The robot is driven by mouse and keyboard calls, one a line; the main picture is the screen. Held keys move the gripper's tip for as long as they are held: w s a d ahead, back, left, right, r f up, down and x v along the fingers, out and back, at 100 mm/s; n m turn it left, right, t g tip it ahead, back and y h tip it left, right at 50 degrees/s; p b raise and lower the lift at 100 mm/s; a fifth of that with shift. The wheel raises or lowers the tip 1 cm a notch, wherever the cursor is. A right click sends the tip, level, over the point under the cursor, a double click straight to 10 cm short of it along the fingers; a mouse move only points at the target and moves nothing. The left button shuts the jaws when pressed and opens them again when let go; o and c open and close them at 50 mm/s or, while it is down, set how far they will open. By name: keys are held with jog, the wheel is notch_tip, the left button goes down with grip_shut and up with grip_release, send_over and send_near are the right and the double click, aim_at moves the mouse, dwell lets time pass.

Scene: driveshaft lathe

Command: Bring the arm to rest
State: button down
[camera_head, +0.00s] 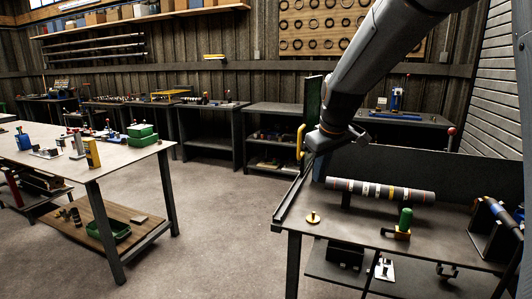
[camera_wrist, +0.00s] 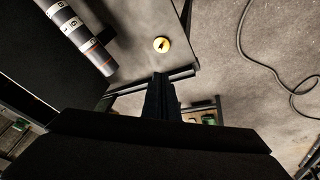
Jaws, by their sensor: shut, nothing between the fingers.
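My gripper (camera_wrist: 161,88) shows in the wrist view as dark fingers pressed together, shut and empty. In the head view my arm comes down from the upper right, and its end hangs near the back left edge of the right-hand table (camera_head: 352,228). A marked driveshaft (camera_head: 380,190) lies across this table to the right of my gripper. Its grey and white bands also show at the upper left of the wrist view (camera_wrist: 82,38).
A green-handled fixture (camera_head: 404,222) stands in front of the driveshaft. A yellow handle (camera_head: 300,141) rises beside my arm's end. The left workbench (camera_head: 110,180) carries green boxes (camera_head: 142,134) and small tools. Open floor (camera_head: 215,215) lies between the tables; a cable (camera_wrist: 262,70) lies on the floor.

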jog(key=s+d+f+m+g, duration=0.1)
jog(key=s+f+m, duration=0.1)
jog(key=s+f, duration=0.3)
jog(key=s+d+f+m+g, duration=0.1)
jog(key=s+f, duration=0.4)
jog(key=s, duration=0.9)
jog(key=s+d+f+m+g, duration=0.1)
jog(key=s+f, duration=0.4)
jog(key=s, duration=0.5)
jog(key=shift+s+m+g+h, duration=0.3)
jog(key=shift+m+g, duration=0.4)
jog(key=shift+m, duration=0.5)
jog(key=shift+d+f, duration=0.1)
jog(key=shift+d, duration=0.05)
